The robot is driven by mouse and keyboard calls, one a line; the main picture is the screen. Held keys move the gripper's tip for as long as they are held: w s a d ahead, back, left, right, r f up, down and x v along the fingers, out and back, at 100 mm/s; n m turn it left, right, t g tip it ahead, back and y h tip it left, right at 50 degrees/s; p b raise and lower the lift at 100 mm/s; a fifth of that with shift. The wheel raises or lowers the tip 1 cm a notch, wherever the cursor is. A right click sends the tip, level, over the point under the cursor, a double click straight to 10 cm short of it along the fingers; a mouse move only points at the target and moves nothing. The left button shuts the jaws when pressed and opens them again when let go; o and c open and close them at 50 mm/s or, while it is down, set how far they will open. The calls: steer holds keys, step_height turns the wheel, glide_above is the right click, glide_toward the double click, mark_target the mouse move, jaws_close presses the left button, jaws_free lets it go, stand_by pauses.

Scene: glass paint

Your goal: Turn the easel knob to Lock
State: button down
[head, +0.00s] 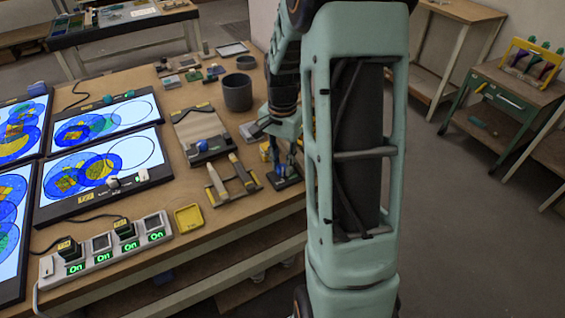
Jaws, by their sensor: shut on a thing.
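My gripper (284,163) points down at the right side of the workbench, partly hidden by my own arm. It is shut on the upper part of a small fixture with a dark flat base (286,181). The gripped part is mostly covered by the fingers, and its turn position cannot be read. I cannot tell for sure that it is the easel knob. A beige board in a dark frame (197,127) lies to the left, with a blue knob (203,146) at its lower edge. No Lock marking is legible.
A green cart (500,103) stands at the right beyond open floor.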

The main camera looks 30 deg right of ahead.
mark_target(282, 166)
steer(key=n, duration=1)
steer(key=shift+n, duration=0.3)
stand_by(0.4)
steer(key=c, duration=1.7)
jaws_free()
steer(key=shift+r, duration=0.1)
step_height(282, 166, up, 12)
steer(key=shift+f, duration=0.1)
